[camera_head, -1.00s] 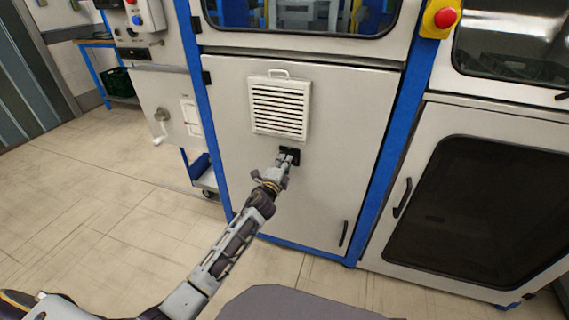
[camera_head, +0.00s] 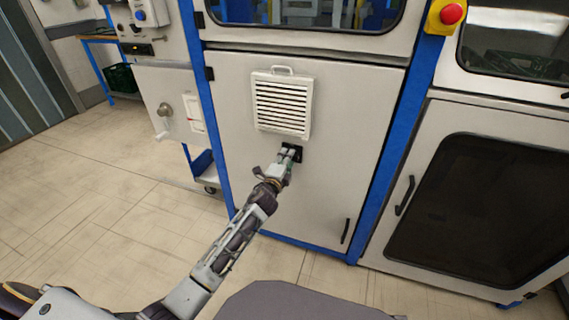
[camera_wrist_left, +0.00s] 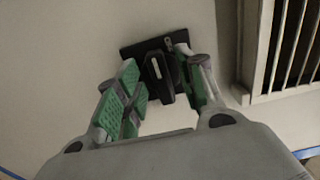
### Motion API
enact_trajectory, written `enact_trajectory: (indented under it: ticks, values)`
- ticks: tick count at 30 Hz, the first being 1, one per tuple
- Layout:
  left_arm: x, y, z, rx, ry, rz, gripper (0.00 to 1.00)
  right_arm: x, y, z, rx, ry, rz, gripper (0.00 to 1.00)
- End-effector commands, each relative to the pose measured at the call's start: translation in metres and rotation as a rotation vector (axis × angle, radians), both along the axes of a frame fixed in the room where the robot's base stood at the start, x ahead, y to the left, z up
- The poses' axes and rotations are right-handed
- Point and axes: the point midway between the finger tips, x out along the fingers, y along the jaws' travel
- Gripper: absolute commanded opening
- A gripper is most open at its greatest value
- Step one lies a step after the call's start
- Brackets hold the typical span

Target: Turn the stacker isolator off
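The stacker isolator is a black square plate with a black knob (camera_wrist_left: 161,75) that bears a pale mark. It sits on the pale cabinet door below a vent, and in the head view its plate (camera_head: 297,153) is partly hidden by my gripper. My left gripper (camera_head: 287,157) is at the isolator. In the left wrist view its green-padded fingers (camera_wrist_left: 165,85) stand apart, one on each side of the knob. A small gap seems to remain, but I cannot tell whether either pad touches the knob. My right gripper is not in view.
A white louvred vent (camera_head: 282,103) projects just above the isolator. A door handle (camera_head: 345,231) is low on the same door. A red emergency button (camera_head: 451,13) is at the upper right. Open floor (camera_head: 100,215) lies to the left.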

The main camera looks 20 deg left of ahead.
Motion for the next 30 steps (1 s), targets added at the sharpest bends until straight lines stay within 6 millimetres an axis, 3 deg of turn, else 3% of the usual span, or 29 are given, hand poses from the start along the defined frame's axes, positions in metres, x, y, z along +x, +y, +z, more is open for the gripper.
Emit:
enact_trajectory:
  ticks: [11, 30]
  values:
    - [-0.015, 0.001, -0.001, 0.000, 0.001, 0.000, 0.38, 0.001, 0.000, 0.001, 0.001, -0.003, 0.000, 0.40]
    - [-0.072, 0.003, -0.001, 0.000, 0.002, 0.000, 0.38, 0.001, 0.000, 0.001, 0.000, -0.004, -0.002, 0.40]
